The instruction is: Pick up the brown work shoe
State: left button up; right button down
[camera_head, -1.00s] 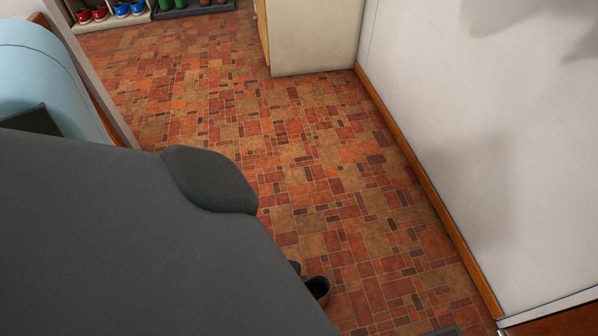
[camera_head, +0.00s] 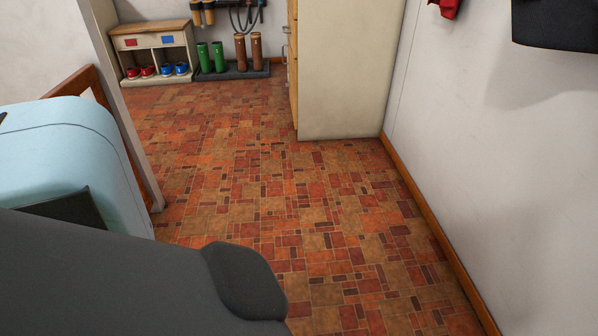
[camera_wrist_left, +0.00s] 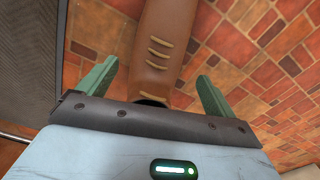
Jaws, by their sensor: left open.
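The brown work shoe (camera_wrist_left: 158,45) shows in the left wrist view, with several yellowish lace bars across its top. It runs from the top edge down to the gripper body, which hides its lower end. My left gripper (camera_wrist_left: 156,75) is open, with one green finger on each side of the shoe. Gaps show between the fingers and the shoe's sides. I cannot see the shoe in the head view. Neither gripper shows there, and my right gripper is in no view.
A small bench (camera_head: 155,52) with red and blue shoes stands at the back left, beside green boots (camera_head: 211,57) and brown boots (camera_head: 248,52). A pale cabinet (camera_head: 345,75) stands near the right wall (camera_head: 500,170). The tiled floor (camera_head: 260,180) between is clear.

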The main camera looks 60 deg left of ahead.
pick_arm(q)
notch_tip(320, 180, down, 5)
jog(key=b, duration=0.3)
jog(key=shift+d+b, duration=0.1)
jog(key=shift+b, duration=0.25)
jog(key=shift+c, duration=0.5)
jog(key=c, duration=1.3)
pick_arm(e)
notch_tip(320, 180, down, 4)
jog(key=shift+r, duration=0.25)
